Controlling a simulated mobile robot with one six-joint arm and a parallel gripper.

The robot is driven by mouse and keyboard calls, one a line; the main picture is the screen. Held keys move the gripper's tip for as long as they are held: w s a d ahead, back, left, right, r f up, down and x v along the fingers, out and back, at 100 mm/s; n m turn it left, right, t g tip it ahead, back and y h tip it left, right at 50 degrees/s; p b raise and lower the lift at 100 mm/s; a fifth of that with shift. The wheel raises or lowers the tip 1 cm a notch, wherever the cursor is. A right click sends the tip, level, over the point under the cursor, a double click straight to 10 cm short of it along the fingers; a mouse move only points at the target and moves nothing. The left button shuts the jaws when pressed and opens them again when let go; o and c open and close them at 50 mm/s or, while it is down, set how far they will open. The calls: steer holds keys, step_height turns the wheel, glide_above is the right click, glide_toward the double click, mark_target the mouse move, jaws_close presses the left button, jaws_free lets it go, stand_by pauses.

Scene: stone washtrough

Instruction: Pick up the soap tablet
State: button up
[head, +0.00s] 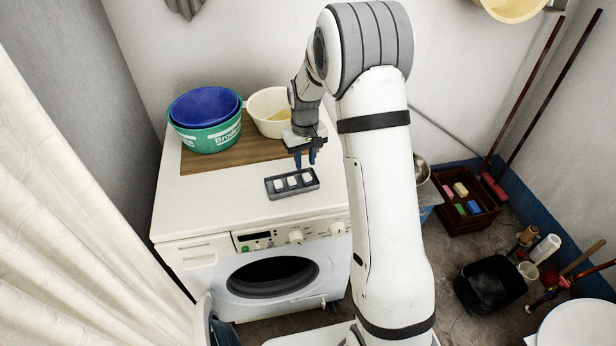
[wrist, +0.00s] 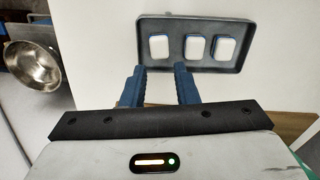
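Three white soap tablets with blue edges lie in a row in a small grey tray (head: 271,196) on top of the washing machine. In the head view they are the left tablet (head: 278,185), the middle tablet (head: 292,181) and the right tablet (head: 306,178). The wrist view shows the same tray (wrist: 175,65) with one tablet (wrist: 159,46) apart from the other two (wrist: 195,47) (wrist: 223,48). My gripper (head: 305,160) is above the machine top, just behind the tray. In the wrist view its blue fingers (wrist: 158,70) are apart with nothing between them.
A blue basin (head: 205,105) inside a green one (head: 212,140) and a cream basin (head: 268,108) stand on a wooden board behind the tray. A metal bowl (wrist: 33,64) is beside the machine. The white top (head: 210,205) left of the tray is clear.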

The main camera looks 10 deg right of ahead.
mark_target(305, 173)
step_height(305, 173, down, 4)
steer(key=shift+f+p, duration=0.25)
steer(key=shift+p, duration=0.25)
jaws_close()
